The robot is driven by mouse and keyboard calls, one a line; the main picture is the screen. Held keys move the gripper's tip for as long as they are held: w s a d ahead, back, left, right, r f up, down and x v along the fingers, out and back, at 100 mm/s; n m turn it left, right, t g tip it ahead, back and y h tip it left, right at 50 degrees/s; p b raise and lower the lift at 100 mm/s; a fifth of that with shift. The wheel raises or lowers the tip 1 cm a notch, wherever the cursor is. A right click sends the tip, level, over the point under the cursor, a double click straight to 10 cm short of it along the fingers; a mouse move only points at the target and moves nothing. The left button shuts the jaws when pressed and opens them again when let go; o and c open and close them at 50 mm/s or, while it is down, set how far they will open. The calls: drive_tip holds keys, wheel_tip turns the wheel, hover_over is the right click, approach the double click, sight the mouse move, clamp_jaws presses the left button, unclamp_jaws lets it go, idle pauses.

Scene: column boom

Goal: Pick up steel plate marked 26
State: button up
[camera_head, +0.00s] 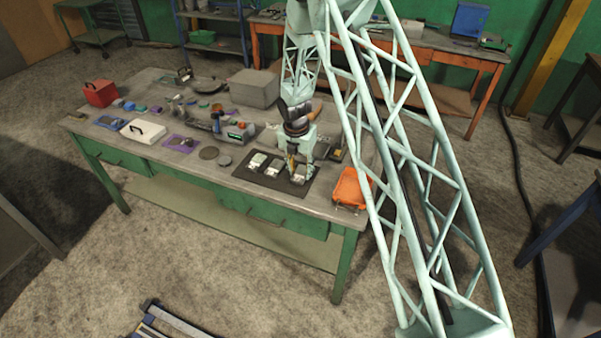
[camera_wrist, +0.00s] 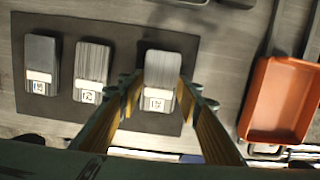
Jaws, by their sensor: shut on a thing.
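Three steel plates lie in a row over a dark mat (camera_wrist: 115,28) in the wrist view. The left plate (camera_wrist: 42,55) is dark, the middle plate (camera_wrist: 93,60) is ribbed grey, and the right plate (camera_wrist: 162,70) is lighter grey. Each carries a white label, with digits too small to read surely. My gripper (camera_wrist: 160,90) has one finger on each side of the right plate and is shut on it. I cannot tell whether that plate is clear of the mat. In the head view, my gripper (camera_head: 297,172) points down at the right part of the mat (camera_head: 247,174).
An orange tray (camera_head: 352,187) stands right of the mat, near the table's right end; it also shows in the wrist view (camera_wrist: 270,125). Round discs (camera_head: 208,153), a white case (camera_head: 143,131), a grey box (camera_head: 254,88) and a red box (camera_head: 100,93) occupy the table (camera_head: 150,77).

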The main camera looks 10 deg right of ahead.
sight(301, 172)
drive_tip(key=shift+r, duration=1.6)
drive_tip(key=s+b, duration=0.1)
drive_tip(key=s, duration=0.4)
drive_tip(key=s+r+b, duration=0.1)
drive_tip(key=s, duration=0.4)
drive_tip(key=s+d+b, duration=0.1)
drive_tip(key=s, duration=0.5)
drive_tip(key=shift+r+b, duration=0.15)
drive_tip(key=shift+b, duration=0.15)
